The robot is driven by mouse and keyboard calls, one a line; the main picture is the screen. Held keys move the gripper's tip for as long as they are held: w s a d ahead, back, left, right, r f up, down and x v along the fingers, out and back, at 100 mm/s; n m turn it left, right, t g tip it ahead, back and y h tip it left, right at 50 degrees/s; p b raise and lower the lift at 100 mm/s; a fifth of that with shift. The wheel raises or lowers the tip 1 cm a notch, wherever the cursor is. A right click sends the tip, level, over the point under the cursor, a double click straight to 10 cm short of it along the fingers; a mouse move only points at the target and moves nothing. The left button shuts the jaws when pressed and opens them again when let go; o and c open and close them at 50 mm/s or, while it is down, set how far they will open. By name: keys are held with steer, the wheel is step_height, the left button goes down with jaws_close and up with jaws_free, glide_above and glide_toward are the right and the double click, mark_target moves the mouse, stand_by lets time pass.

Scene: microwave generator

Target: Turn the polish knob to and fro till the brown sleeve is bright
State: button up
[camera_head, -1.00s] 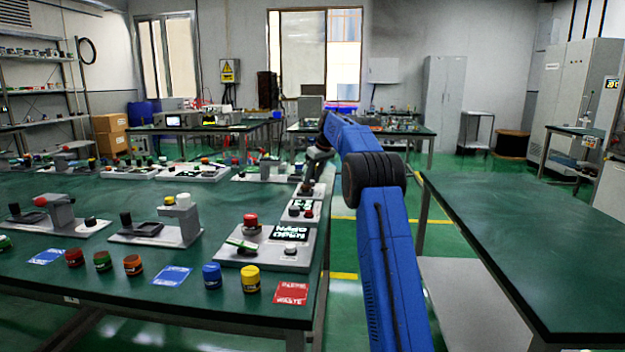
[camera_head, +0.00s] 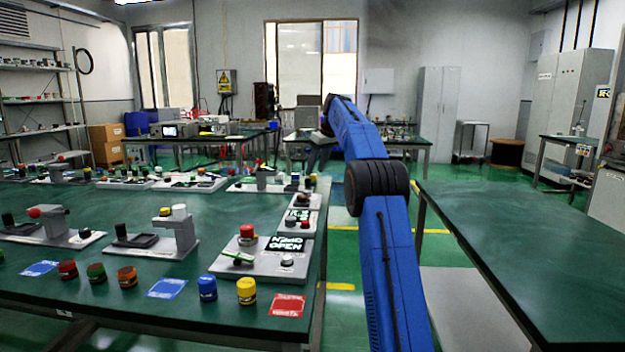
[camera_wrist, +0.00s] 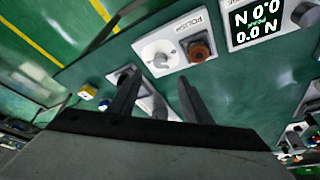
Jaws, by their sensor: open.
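The polish panel, a pale plate marked POLISH (camera_wrist: 190,24), lies below my gripper in the wrist view. It carries a white round dial with a grey knob (camera_wrist: 161,60).
A panel with a lit force display (camera_wrist: 258,22) lies beside the polish panel. Another panel (camera_head: 268,258) with a red button stands nearer on the long green table (camera_head: 130,320). A bare green table (camera_head: 510,240) stands right, across an aisle.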

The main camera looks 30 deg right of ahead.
mark_target(307, 191)
steer(key=a+v, duration=0.1)
steer(key=v, duration=0.5)
steer(key=shift+d+r, duration=0.35)
steer(key=shift+d, duration=0.2)
steer(key=shift+s+a, duration=0.1)
steer(key=w+f+m, duration=0.1)
steer(key=w+f, duration=0.1)
steer(key=f, duration=0.3)
steer(key=w+a+f+m+h, duration=0.1)
steer(key=w+f+m, duration=0.1)
steer(key=f, duration=0.3)
steer(key=w+a+f+m, duration=0.1)
steer(key=w+f, duration=0.1)
steer(key=f, duration=0.4)
steer(key=shift+w+a+f+m+h, duration=0.1)
steer(key=shift+w+a+m+h, duration=0.1)
steer(key=shift+m+h, duration=0.15)
steer(key=c, duration=1.1)
steer(key=shift+o, duration=0.2)
steer(key=shift+m, duration=0.25)
